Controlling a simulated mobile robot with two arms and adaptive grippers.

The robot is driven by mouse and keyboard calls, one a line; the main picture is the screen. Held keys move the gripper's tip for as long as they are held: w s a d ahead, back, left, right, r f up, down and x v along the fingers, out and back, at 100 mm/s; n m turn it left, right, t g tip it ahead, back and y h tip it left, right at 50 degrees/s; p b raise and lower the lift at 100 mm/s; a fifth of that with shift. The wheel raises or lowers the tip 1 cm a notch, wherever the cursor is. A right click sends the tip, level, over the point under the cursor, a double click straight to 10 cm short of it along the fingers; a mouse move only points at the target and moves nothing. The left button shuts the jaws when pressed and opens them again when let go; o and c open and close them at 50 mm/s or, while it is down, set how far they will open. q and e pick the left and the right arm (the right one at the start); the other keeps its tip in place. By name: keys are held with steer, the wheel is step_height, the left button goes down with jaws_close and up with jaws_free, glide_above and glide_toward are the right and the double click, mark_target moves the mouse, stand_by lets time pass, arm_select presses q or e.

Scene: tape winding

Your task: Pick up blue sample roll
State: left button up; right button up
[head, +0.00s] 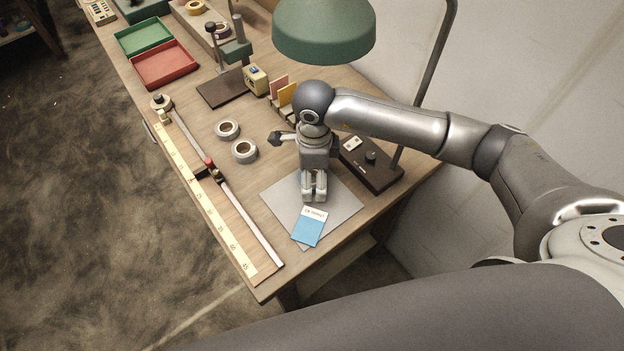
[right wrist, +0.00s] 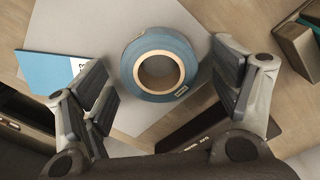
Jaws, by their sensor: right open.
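The blue sample roll, a blue tape ring with a tan core, shows in the right wrist view (right wrist: 187,62). It lies flat on a grey sheet (right wrist: 205,22), which also shows in the head view (head: 342,207). My right gripper (head: 314,196) points down over this sheet and hides the roll in the head view. In the right wrist view my right gripper (right wrist: 164,82) is open, its fingers on either side of the roll and apart from it. My left gripper is in neither view.
A blue and white card (head: 307,230) lies on the sheet's front edge. Two grey-white rolls (head: 244,151) and a long ruler rail (head: 240,217) lie to the left. A lamp base (head: 372,165) stands close on the right, its green shade (head: 324,30) above. Red (head: 164,66) and green trays stand farther back.

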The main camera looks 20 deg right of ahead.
steer(key=c, duration=1.1)
steer(key=shift+r, duration=0.15)
